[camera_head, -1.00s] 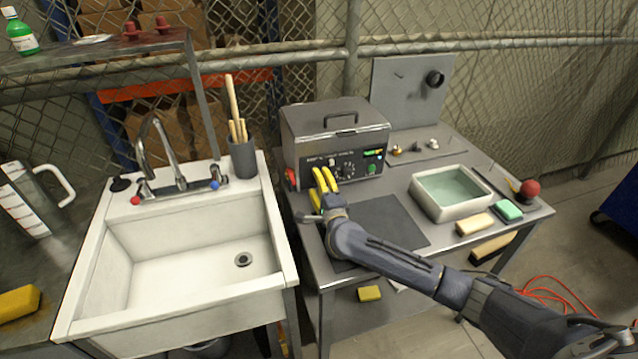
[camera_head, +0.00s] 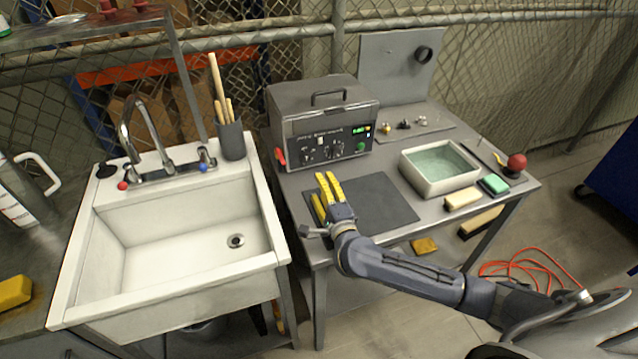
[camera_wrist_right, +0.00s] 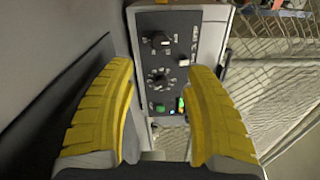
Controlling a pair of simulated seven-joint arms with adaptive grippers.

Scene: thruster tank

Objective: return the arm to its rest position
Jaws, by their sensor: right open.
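My right arm reaches in from the lower right of the head view. Its right gripper (camera_head: 326,177) has yellow ribbed fingers, spread apart and empty. It is over the left part of a dark grey mat (camera_head: 385,205) on the workbench, in front of a grey lidded machine (camera_head: 322,115). In the right wrist view the gripper (camera_wrist_right: 160,68) is open, and the machine's control panel (camera_wrist_right: 163,75) shows between and beyond the fingers, with nothing held. My left gripper is not in view.
A white sink (camera_head: 170,240) with a tap stands left of the bench. A tray of liquid (camera_head: 440,182), a tan block (camera_head: 463,199), a green sponge (camera_head: 493,185) and a red ball (camera_head: 516,162) are at the bench's right. The mat's right part is bare. An orange cable (camera_head: 525,263) lies on the floor.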

